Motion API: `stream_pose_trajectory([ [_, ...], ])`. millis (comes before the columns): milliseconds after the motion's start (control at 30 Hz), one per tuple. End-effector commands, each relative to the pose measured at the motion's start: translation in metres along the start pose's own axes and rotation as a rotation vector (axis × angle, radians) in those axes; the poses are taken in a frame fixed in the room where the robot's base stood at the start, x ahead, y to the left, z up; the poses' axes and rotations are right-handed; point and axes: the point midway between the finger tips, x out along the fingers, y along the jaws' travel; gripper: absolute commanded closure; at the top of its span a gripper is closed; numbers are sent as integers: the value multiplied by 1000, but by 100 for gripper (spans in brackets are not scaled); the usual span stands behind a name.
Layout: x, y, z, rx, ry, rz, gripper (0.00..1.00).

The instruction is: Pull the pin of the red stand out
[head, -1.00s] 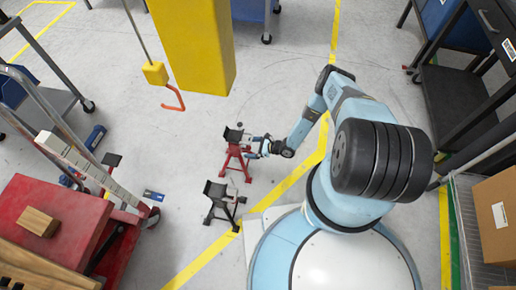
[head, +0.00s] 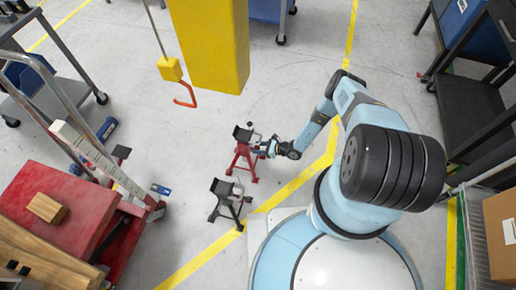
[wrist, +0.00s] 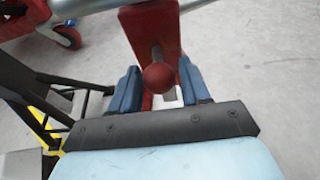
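The red stand (head: 243,155) stands on the grey floor in the middle of the head view. Its red post (wrist: 150,32) fills the upper middle of the wrist view. The pin shows as a red ball knob (wrist: 159,78) with a short grey shaft behind it, against the post. My gripper (wrist: 157,72) reaches the stand from its right in the head view (head: 268,148). Its two blue fingers are apart, one on each side of the knob. I see no clear contact with the knob. The pin's far end is hidden.
A black stand (head: 228,200) is just in front of the red one. A yellow column (head: 208,45) and a hanging orange hook (head: 186,97) are behind. A red cart (head: 70,185) is at left. The floor right of the column is clear.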

Motion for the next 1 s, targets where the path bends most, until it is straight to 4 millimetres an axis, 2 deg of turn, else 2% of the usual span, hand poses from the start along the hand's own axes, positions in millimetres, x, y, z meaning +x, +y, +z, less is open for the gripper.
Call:
stream_pose_trajectory([
  [67,0,0,0,0,0,0,61],
  [400,0,0,0,-1,0,-1,94],
  [1000,-18,-2,-6,-2,1,-2,95],
])
